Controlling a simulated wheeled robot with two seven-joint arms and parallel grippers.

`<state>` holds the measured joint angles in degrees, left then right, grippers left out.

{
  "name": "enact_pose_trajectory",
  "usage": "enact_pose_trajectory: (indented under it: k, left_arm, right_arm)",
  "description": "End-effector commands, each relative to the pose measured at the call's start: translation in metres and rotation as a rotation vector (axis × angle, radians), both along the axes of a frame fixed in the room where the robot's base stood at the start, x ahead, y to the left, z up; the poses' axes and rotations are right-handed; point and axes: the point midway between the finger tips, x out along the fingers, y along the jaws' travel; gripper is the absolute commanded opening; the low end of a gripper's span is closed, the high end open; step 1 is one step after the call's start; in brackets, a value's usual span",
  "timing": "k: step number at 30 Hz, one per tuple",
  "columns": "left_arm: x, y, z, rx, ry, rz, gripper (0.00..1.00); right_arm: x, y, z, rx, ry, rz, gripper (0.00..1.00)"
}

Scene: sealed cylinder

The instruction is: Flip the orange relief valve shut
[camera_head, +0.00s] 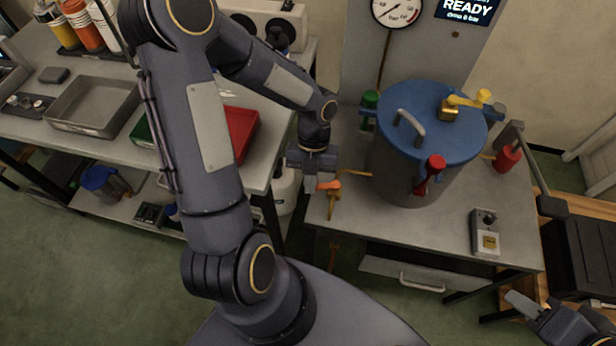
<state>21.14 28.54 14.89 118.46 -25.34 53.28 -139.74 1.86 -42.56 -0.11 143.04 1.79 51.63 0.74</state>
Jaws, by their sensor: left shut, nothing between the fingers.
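The orange relief valve handle (330,185) shows at the front left of the vessel, above a brass valve body (332,206) near the table's left edge. My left gripper (316,187) points down right beside the orange handle, on its left. Its fingers are shut with nothing between them. Whether it touches the handle cannot be told. The grey cylinder (398,172) has a blue lid (432,105) with a grey handle. My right gripper (522,304) is low at the right, away from the table; its finger opening is unclear.
A red clamp (430,172), a green one (369,103) and a yellow lever (468,101) sit around the lid. A small control box (486,233) stands at the table's right. A gauge (398,8) and a READY display (467,10) are behind. The table front is mostly clear.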

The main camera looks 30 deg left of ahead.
Motion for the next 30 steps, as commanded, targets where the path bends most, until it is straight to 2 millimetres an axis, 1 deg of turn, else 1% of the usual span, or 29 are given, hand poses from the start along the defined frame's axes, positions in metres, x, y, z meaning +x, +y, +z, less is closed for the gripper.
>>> enact_pose_trajectory:
  k: [1, 3, 12, 30]
  left_arm:
    - [0.001, 0.001, 0.002, 0.000, 0.001, 0.010, 0.00]
    - [0.003, 0.003, 0.002, -0.001, 0.001, 0.016, 0.00]
    - [0.013, 0.011, 0.001, -0.001, -0.001, 0.021, 0.00]
    - [0.019, 0.016, 0.000, 0.001, -0.004, 0.021, 0.00]
  right_arm:
    - [0.000, 0.000, 0.005, 0.000, 0.000, 0.000, 0.36]
    - [0.000, 0.000, 0.008, 0.000, 0.000, 0.000, 0.36]
    - [0.000, 0.000, 0.017, 0.000, 0.000, 0.000, 0.36]
    - [0.000, 0.000, 0.020, 0.000, 0.000, 0.000, 0.36]
